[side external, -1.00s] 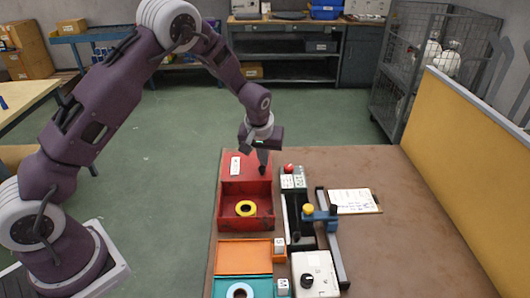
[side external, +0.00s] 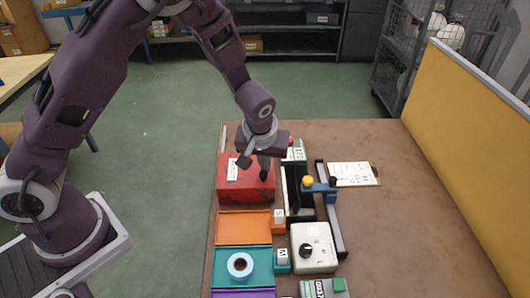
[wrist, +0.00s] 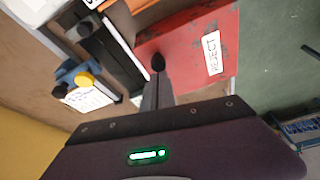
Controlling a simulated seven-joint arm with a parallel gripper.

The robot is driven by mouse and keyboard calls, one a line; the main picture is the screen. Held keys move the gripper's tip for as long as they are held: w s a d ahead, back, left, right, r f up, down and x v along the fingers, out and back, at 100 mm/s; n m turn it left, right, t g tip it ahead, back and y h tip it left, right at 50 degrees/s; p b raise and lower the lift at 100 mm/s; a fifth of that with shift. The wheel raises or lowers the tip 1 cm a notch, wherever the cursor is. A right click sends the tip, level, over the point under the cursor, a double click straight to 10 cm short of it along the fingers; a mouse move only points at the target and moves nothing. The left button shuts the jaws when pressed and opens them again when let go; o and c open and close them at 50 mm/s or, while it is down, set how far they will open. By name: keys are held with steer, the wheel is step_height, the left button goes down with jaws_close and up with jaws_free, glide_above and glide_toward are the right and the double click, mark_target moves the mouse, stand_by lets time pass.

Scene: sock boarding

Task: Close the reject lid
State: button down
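The red reject box (side external: 245,196) stands at the left edge of the table, and its red lid (side external: 222,182) now lies over the opening. I cannot tell whether the lid sits fully flush. A white label reading REJECT (wrist: 212,53) is on the lid in the wrist view, and it also shows in the side view (side external: 232,169). My gripper (side external: 264,174) is over the right part of the lid, with its fingers together and nothing between them. Its dark fingertip (wrist: 158,63) appears at or just above the lid. The inside of the box is hidden.
An orange bin (side external: 242,227) and a teal bin (side external: 222,265) with a pale blue roll (side external: 240,266) stand in front. A black rail fixture (side external: 333,225), a white control box (side external: 314,248) and a clipboard (side external: 352,174) are to the right. The table's right side is clear.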

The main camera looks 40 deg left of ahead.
steer(key=shift+s+d+f, duration=0.15)
steer(key=shift+s+d, duration=0.1)
steer(key=shift+s, duration=0.1)
steer(key=w, duration=0.1)
steer(key=w+a, duration=0.2)
steer(key=w, duration=0.1)
steer(key=shift+a+r, duration=0.2)
steer(key=shift+r, duration=0.2)
steer(key=s+r+m+h, duration=0.1)
steer(key=s+r, duration=0.5)
steer(key=r, duration=0.4)
steer(key=s+r+h, duration=0.1)
steer(key=s+r, duration=0.4)
steer(key=r, duration=0.4)
steer(key=s+r+m+t, duration=0.1)
steer(key=s+r+m, duration=0.1)
steer(key=s, duration=0.7)
steer(key=s+a+r+m+t, duration=0.1)
steer(key=s+r+m, duration=0.1)
steer(key=s, duration=0.8)
steer(key=shift+a+r+m, duration=0.2)
steer(key=shift+r+m, duration=0.1)
steer(key=shift+m, duration=0.4)
